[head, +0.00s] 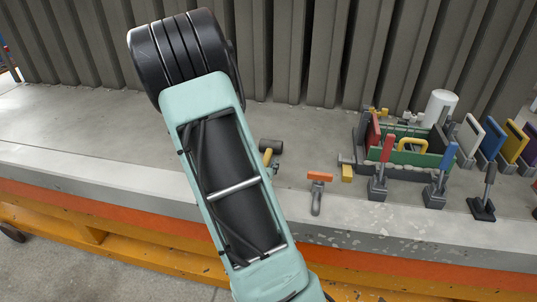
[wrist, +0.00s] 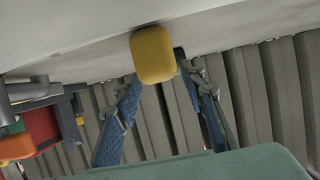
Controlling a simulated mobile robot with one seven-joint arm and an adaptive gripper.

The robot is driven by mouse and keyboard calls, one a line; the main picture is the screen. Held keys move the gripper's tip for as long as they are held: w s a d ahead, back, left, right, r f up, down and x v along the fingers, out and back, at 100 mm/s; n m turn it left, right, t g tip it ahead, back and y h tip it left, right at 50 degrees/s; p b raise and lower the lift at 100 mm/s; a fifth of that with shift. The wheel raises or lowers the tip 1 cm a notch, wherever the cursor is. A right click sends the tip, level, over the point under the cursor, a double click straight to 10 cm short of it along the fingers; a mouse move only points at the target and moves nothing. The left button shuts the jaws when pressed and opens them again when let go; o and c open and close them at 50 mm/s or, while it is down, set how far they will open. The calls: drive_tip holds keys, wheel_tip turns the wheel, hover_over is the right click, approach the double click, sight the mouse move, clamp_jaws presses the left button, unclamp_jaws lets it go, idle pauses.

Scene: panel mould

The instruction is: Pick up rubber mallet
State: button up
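The rubber mallet lies on the grey concrete slab, with its dark head (head: 271,146) and a short piece of yellow handle (head: 267,158) showing just right of my arm in the head view. The rest of the mallet is hidden behind my arm there. In the wrist view a rounded yellow end (wrist: 153,55), seemingly the mallet's handle, is close in front of my gripper (wrist: 161,82). My gripper's two blue-padded fingers are spread apart with the yellow end around the gap between their tips. I cannot tell whether they touch it.
An orange-and-grey tool (head: 318,185) lies right of the mallet. Farther right is a green tool carrier (head: 405,157), with red-handled (head: 380,170) and blue-handled (head: 438,178) tools in front. A corrugated wall (head: 300,50) stands behind. The slab left of my arm is clear.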

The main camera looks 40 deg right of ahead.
sight(267, 157)
drive_tip(key=shift+w+x, duration=0.2)
drive_tip(key=shift+x, duration=2.75)
drive_tip(key=shift+a+r, duration=0.1)
drive_tip(key=shift+r, duration=0.05)
clamp_jaws()
